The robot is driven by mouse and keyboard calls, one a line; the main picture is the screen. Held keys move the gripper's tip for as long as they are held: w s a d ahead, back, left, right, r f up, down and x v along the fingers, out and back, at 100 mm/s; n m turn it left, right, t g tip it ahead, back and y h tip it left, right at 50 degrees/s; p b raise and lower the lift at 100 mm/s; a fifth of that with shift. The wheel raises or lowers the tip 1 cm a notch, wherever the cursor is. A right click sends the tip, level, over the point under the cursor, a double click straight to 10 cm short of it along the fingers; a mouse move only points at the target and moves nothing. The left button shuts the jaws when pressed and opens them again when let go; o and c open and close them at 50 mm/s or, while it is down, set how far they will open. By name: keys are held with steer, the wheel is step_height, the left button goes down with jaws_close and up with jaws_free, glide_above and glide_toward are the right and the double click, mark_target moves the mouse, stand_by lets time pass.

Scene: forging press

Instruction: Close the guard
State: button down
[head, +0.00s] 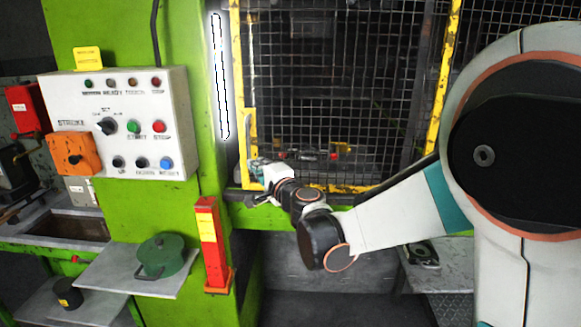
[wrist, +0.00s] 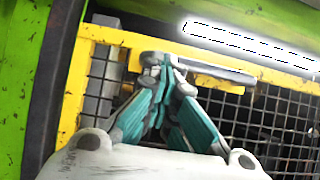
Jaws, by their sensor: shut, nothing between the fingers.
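The guard is a wire mesh panel in a yellow frame (head: 235,60) across the press opening, beside the green column. The wrist view shows the frame (wrist: 105,35) and mesh close up. A grey bar, apparently its handle (wrist: 222,73), runs along a yellow piece on the frame. My gripper (head: 255,172) is at the guard's lower left corner. In the wrist view my gripper (wrist: 163,62) is shut and empty, its teal fingers together, with the tips at the bar's end. I cannot tell whether they touch it, nor whether the guard stands slightly open.
A white control box (head: 120,125) with buttons is on the green column (head: 195,40). A bright white strip (head: 220,75) runs up beside the guard. A red post (head: 211,245) and a shelf with a green pot (head: 160,257) stand below left.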

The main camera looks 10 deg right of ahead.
steer(key=a, duration=0.2)
steer(key=w+a, duration=0.2)
steer(key=a, duration=0.1)
steer(key=shift+a+f, duration=0.1)
steer(key=shift+a, duration=0.2)
steer(key=shift+s, duration=0.1)
steer(key=s+d+n+g, duration=0.2)
steer(key=s+d+n, duration=0.25)
steer(key=s, duration=0.75)
steer(key=s+d+n+g, duration=0.3)
steer(key=s+d+n, duration=0.15)
steer(key=s, duration=0.65)
steer(key=s+d+f+n+g+h, duration=0.2)
steer(key=s+d+f+h, duration=0.1)
steer(key=s+d+f, duration=0.2)
steer(key=s+d+f+n+g+h, duration=0.2)
steer(key=s+d+f, duration=0.4)
steer(key=s, duration=0.7)
steer(key=d+g+h, duration=0.1)
steer(key=d, duration=0.1)
steer(key=shift+s+d+n, duration=0.4)
